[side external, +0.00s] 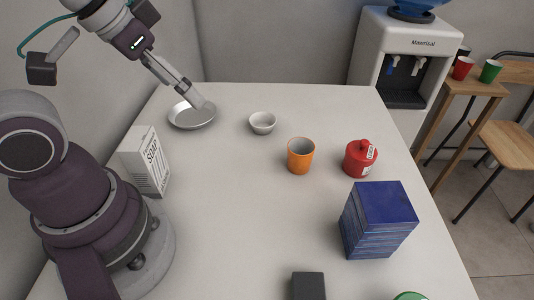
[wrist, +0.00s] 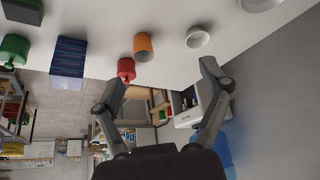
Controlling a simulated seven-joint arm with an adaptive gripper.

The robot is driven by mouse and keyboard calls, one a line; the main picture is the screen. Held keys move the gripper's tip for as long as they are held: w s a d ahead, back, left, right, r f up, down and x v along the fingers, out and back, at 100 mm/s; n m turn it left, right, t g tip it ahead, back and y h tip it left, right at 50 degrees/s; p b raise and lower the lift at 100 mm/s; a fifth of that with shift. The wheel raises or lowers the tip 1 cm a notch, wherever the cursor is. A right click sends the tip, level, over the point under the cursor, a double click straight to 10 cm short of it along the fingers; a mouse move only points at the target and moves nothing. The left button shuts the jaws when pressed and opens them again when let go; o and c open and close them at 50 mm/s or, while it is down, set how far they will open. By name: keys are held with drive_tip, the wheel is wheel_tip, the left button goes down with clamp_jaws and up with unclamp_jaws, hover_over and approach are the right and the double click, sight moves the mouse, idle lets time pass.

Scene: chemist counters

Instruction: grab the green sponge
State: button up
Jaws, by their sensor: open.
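I cannot make out a green sponge for certain. A green object (side external: 411,296) is mostly cut off at the bottom edge of the side view. In the wrist view a green object (wrist: 14,48) at the far left looks like a rounded canister rather than a sponge. My gripper (side external: 197,100) is at the back left, over or close to the shallow metal plate (side external: 182,120), far from the green object. In the wrist view my gripper (wrist: 163,72) has its fingers spread with nothing between them.
The counter (side external: 235,215) holds a white bowl (side external: 262,124), orange cup (side external: 300,158), red lidded pot (side external: 360,160), blue stack (side external: 378,222), dark block (side external: 308,287) and soap box (side external: 146,162). A water dispenser (side external: 385,45) stands behind. The middle of the counter is clear.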

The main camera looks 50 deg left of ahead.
drive_tip(key=shift+o, duration=1.1)
drive_tip(key=shift+d, duration=0.1)
